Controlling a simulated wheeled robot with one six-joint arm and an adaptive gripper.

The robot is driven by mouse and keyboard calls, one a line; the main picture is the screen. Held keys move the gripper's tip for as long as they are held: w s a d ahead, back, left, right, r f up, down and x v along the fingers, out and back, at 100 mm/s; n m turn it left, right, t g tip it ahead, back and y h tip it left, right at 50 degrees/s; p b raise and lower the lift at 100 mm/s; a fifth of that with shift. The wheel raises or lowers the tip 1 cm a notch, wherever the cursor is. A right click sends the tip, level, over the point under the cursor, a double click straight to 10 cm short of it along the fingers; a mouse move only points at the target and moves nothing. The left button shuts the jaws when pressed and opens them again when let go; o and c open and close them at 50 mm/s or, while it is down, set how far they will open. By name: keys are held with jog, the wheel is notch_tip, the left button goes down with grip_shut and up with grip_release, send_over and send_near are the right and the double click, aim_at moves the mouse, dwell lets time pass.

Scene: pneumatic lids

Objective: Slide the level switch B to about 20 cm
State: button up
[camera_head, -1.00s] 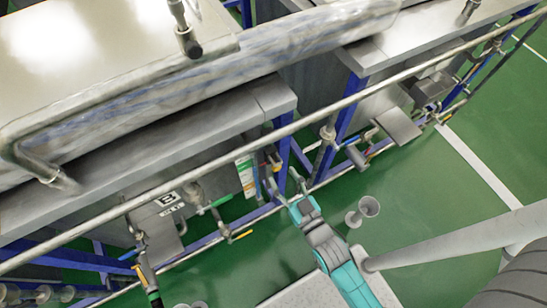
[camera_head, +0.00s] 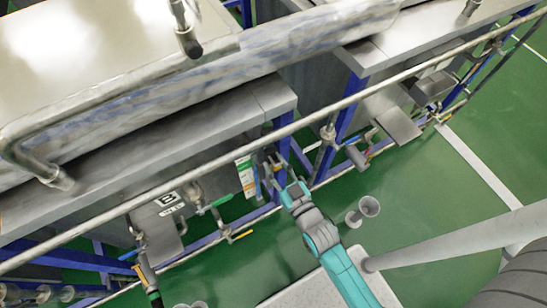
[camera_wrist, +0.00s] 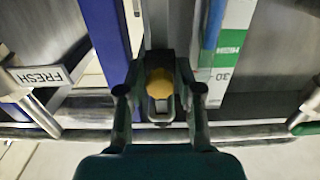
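The level switch B shows in the wrist view as a yellow knob (camera_wrist: 160,83) on a dark bracket against a grey vertical post. It is also visible as a small yellow spot in the head view (camera_head: 275,158). My gripper (camera_head: 280,170) reaches to the rail. In the wrist view, its dark fingers (camera_wrist: 160,72) stand on either side of the knob with gaps visible; contact cannot be told.
A blue post (camera_wrist: 107,35) stands left of the switch. A long grey pipe (camera_head: 225,160) runs across the tank front above my gripper. A panel marked B (camera_head: 168,199) and valves are at left. Green floor is open at right.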

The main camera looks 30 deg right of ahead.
grip_shut()
jog(key=shift+f, duration=0.1)
